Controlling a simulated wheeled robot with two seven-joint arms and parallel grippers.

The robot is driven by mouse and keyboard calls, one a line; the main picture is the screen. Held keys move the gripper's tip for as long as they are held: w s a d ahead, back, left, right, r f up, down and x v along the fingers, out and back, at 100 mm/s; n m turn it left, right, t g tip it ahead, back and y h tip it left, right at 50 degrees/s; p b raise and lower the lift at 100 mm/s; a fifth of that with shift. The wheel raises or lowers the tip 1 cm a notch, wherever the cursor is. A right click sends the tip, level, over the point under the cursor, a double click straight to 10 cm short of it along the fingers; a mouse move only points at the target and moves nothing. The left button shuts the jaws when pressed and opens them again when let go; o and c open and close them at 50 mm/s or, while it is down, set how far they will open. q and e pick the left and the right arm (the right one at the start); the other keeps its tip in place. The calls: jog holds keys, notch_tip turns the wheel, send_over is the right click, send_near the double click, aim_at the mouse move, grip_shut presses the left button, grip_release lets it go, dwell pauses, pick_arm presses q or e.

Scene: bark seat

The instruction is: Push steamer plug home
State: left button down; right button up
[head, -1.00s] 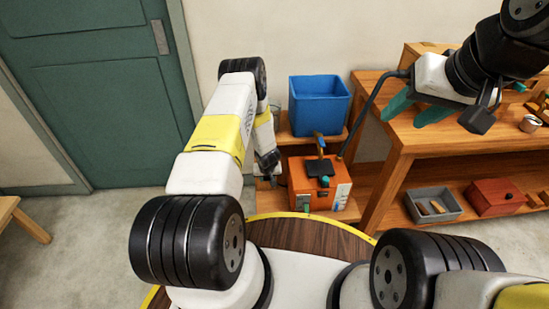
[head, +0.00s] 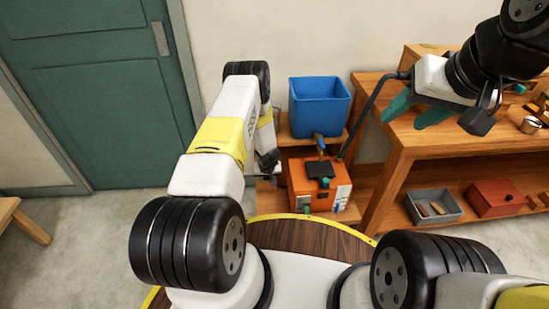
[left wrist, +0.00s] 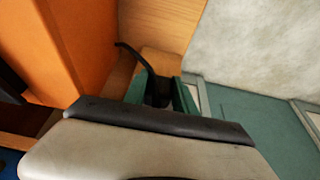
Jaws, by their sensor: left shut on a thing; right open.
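My left gripper (left wrist: 162,94) shows in the left wrist view, its green fingers shut on a black plug (left wrist: 158,92) with a dark cord curving up from it. The arm's own casing covers the near part of the plug, and I cannot see a socket or how deep the plug sits. The orange steamer (head: 319,187) stands on a low wooden shelf in the head view, just right of my left wrist. Its orange side (left wrist: 78,45) fills the upper left of the left wrist view. My right gripper (head: 418,109) is open and empty over the bench's left end.
A blue bin (head: 319,105) stands behind the steamer. A wooden bench (head: 395,138) is on the right, with a grey tray (head: 452,215) and a red box (head: 495,197) on its lower shelf. A dark hose runs between bench and steamer.

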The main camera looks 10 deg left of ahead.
pick_arm(q)
jog(key=c, duration=0.9)
grip_release()
jog(key=shift+r, duration=0.1)
jog(key=s+d+r+m+t+h, duration=0.1)
jog(key=s+d+r, duration=0.1)
jog(key=r, duration=1.3)
jog(key=s+d+r+h, duration=0.1)
jog(key=s+d+r, duration=0.1)
jog(key=r, duration=1.2)
jog(key=s+d+r+m+t+h, duration=0.1)
jog(key=s+d+r+h, duration=0.15)
jog(key=r, duration=1.25)
jog(key=s+r+m, duration=0.1)
jog(key=s+r, duration=1.1)
jog(key=shift+m+y, duration=0.4)
jog(key=shift+y, duration=0.15)
jog(key=s+r, duration=0.1)
jog(key=s, duration=0.4)
jog(key=s+a+r, duration=0.1)
jog(key=s, duration=0.4)
jog(key=s+r, duration=0.2)
jog(key=s, duration=0.4)
jog(key=shift+a, duration=0.2)
